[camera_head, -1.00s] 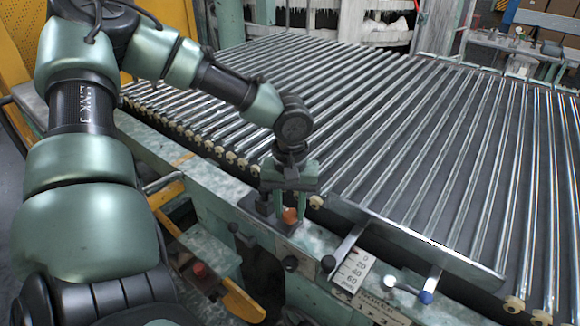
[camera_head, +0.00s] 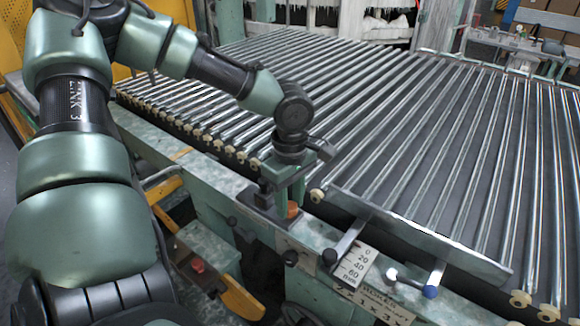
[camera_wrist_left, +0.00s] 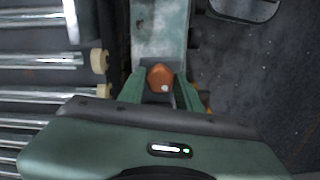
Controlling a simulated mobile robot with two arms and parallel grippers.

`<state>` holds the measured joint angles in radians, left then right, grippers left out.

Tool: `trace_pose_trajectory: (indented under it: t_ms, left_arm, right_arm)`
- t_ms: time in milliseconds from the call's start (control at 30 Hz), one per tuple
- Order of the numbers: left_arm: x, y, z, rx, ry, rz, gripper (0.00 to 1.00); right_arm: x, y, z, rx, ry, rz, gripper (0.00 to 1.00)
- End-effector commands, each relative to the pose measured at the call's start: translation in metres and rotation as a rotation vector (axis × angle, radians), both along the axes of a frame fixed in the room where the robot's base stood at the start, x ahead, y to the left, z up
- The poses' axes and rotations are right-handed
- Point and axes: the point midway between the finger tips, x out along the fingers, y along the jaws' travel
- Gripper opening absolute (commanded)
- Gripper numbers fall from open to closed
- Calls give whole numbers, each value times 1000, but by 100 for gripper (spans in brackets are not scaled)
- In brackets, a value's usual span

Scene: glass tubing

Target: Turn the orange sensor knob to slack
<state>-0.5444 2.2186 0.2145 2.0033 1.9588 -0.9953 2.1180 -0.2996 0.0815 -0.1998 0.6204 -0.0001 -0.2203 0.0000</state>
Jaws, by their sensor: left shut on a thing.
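The orange sensor knob (camera_head: 292,209) sits on a dark mount on the machine's front rail, beside the roller bed. It also shows in the left wrist view (camera_wrist_left: 160,77), with a pale dot on its top. My left gripper (camera_head: 284,203) points down at the knob from above, its fingers shut on it. In the left wrist view the two green fingers (camera_wrist_left: 160,88) lie on either side of the knob. In the head view the fingers hide part of the knob. My right gripper is in neither view.
The roller bed (camera_head: 400,150) fills the area behind the rail. To the right are a metal guide plate (camera_head: 425,238), a millimetre scale (camera_head: 356,263) and a lever with a blue end (camera_head: 430,291). A red button (camera_head: 198,265) is lower left.

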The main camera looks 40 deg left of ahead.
Motion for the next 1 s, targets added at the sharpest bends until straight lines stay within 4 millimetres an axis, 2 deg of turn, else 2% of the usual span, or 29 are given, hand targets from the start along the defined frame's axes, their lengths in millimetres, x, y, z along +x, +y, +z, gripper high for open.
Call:
trace_pose_trajectory:
  t_ms: [400,967,1000]
  left_arm:
    - [1,0,0,1,-1,192,0]
    - [0,0,0,1,-1,219,0]
    - [0,0,0,1,-1,219,42]
  right_arm:
    - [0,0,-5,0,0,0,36]
    - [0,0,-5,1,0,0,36]
    - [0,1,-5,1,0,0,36]
